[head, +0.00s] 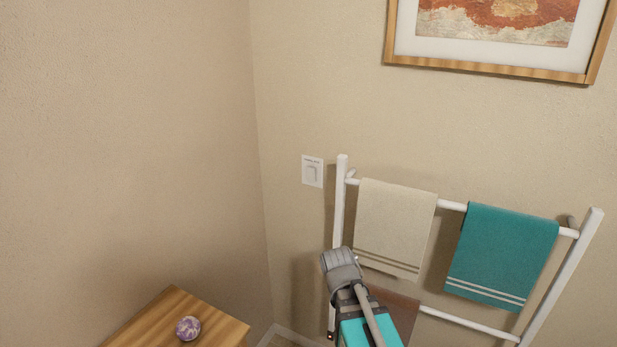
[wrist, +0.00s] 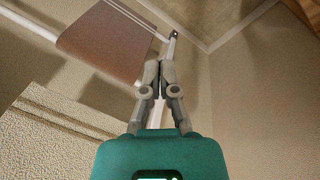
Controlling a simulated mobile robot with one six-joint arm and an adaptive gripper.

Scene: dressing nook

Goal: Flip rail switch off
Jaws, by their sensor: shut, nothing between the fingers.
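The rail switch (head: 312,171) is a white wall plate with a rocker, just left of the towel rail's left post in the head view. Small print above the rocker is too small to read, and I cannot tell which way the rocker is set. The switch does not show in the wrist view. My gripper (wrist: 158,66) is shut and empty in the wrist view, its grey fingers together beyond the teal body. In the head view my arm is in front of the rail, below and right of the switch; the fingertips cannot be made out there.
The white towel rail (head: 340,215) carries a cream towel (head: 393,225), a teal towel (head: 502,252) and a lower brown towel (wrist: 107,42). A framed picture (head: 490,68) hangs above. Wall around the switch is clear.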

